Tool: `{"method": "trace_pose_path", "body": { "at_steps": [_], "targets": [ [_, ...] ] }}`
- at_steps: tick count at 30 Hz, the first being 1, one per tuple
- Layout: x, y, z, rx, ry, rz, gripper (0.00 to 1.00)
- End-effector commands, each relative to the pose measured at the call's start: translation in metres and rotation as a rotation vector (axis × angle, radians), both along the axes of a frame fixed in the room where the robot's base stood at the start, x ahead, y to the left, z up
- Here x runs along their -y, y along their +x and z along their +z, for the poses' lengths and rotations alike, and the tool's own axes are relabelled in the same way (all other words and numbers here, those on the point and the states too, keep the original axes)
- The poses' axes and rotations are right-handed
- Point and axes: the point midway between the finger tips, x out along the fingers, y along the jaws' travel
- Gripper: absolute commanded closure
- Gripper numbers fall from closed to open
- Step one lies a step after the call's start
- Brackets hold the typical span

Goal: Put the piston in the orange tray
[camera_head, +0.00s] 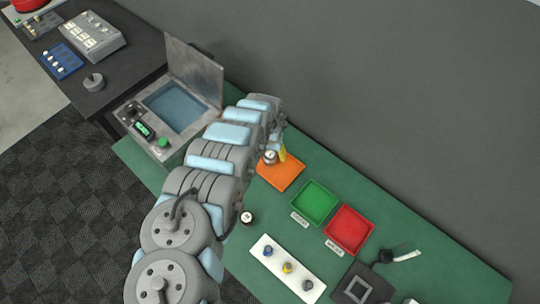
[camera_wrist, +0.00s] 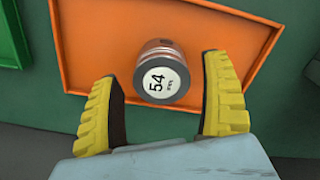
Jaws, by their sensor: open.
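The piston (camera_wrist: 161,74) is a short metallic cylinder with a reddish band and a white end label reading 54. In the wrist view it is within the outline of the orange tray (camera_wrist: 100,45), close to the tray's near rim. The orange tray also shows in the head view (camera_head: 284,178), with the piston (camera_head: 270,157) at its upper left part. My gripper (camera_wrist: 160,70) is open, with its yellow fingers on either side of the piston and visible gaps to both. In the head view my arm partly hides the gripper and the tray's left side.
A green tray (camera_head: 314,203) and a red tray (camera_head: 349,230) stand to the right. A dark round part with a white label (camera_head: 248,217) lies on the green bench near my arm. A white strip (camera_head: 275,272) holds small parts. An open-lidded machine (camera_head: 165,115) stands left.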

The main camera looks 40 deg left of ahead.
Motion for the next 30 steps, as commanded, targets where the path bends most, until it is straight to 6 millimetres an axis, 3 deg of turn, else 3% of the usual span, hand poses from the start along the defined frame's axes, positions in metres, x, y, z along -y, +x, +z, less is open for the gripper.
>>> {"method": "trace_pose_path", "body": {
  "at_steps": [30],
  "targets": [
    [-0.001,0.000,0.091,-0.001,0.003,0.000,0.21]
  ]
}}
